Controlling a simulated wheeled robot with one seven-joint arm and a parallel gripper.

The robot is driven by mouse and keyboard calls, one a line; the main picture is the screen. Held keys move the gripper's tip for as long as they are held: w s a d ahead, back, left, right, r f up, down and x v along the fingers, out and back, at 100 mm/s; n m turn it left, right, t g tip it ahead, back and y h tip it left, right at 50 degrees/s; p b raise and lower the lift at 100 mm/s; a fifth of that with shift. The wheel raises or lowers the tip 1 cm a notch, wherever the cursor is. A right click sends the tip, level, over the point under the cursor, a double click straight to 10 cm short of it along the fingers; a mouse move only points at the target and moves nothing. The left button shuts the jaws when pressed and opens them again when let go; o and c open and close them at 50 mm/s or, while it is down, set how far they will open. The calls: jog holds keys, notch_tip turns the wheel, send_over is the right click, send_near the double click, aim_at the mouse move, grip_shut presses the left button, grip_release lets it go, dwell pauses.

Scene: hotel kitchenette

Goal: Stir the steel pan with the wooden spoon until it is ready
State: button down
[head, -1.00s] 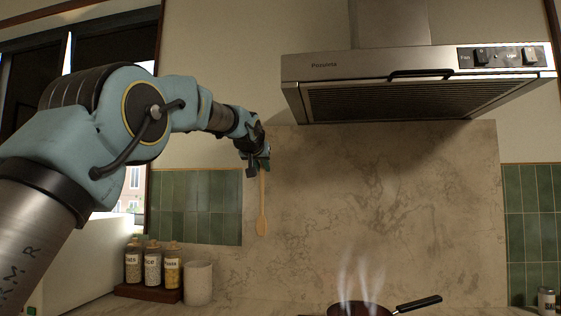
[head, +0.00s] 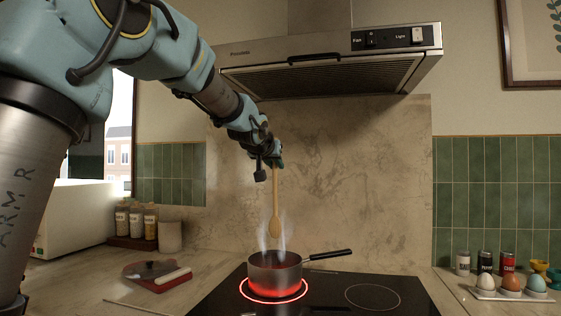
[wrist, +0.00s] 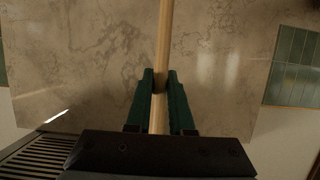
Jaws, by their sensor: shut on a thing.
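The steel pan (head: 275,274) sits on a glowing red burner of the hob, with steam rising from it and its dark handle pointing right. My gripper (head: 274,162) is above the pan in the head view and is shut on the wooden spoon (head: 275,205). The spoon hangs upright with its bowl end down, in the steam and apparently above the pan's rim. In the wrist view my gripper (wrist: 160,82) has its green fingers on either side of the spoon's handle (wrist: 159,118). The pan's contents are mostly hidden.
The range hood (head: 320,70) hangs above the hob (head: 372,297). Eggs (head: 511,283) in a tray and small cans (head: 485,262) are right.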

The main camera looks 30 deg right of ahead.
aim_at(274, 209)
jog(key=shift+w+f+b, duration=0.1)
jog(key=shift+f+b, duration=6)
jog(key=shift+f, duration=0.6)
